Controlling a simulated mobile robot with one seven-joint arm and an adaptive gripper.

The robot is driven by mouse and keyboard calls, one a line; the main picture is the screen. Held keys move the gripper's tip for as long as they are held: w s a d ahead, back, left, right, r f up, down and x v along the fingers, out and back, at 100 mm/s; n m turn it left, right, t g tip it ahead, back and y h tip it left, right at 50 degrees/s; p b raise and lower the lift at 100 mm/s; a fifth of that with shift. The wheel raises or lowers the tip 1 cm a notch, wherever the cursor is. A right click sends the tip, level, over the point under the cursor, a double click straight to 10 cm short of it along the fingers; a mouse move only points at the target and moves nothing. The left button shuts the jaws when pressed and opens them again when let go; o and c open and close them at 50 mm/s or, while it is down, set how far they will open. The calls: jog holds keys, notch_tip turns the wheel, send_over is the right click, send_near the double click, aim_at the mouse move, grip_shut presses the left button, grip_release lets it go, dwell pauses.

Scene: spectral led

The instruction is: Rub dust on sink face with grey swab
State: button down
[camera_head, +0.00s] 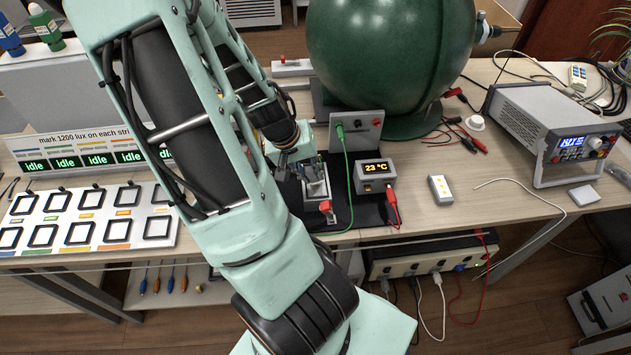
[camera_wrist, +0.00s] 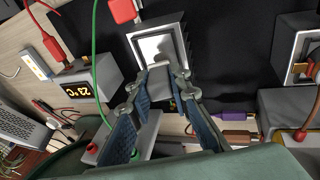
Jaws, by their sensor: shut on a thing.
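The sink (camera_wrist: 150,28) is a silver-grey block with a bright framed square face, at the top centre of the wrist view. In the head view the sink (camera_head: 316,189) stands on a black mat, just below my gripper (camera_head: 290,155). In the wrist view my gripper (camera_wrist: 161,90) is shut on a small grey block, which looks to be the grey swab (camera_wrist: 158,74). The swab overlaps the lower edge of the sink face; I cannot tell whether it touches. I cannot make out dust on the face. My arm hides part of the bench in the head view.
A temperature box (camera_head: 375,175) reading 23 °C stands right of the sink, with a red lead. A grey panel (camera_head: 357,133) with a green cable stands behind. A large green sphere (camera_head: 390,55) is at the back. A power supply (camera_head: 550,130) is far right.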

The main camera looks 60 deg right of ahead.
jog(key=shift+w+d, duration=0.3)
jog(key=shift+d, duration=0.05)
jog(key=shift+w+d+f+b, duration=0.2)
jog(key=shift+w+d+b, duration=0.4)
jog(key=shift+w+d, duration=0.65)
jog(key=shift+d, duration=0.3)
jog(key=shift+r, duration=0.1)
jog(key=shift+w+d+r, duration=0.15)
jog(key=shift+r, duration=0.05)
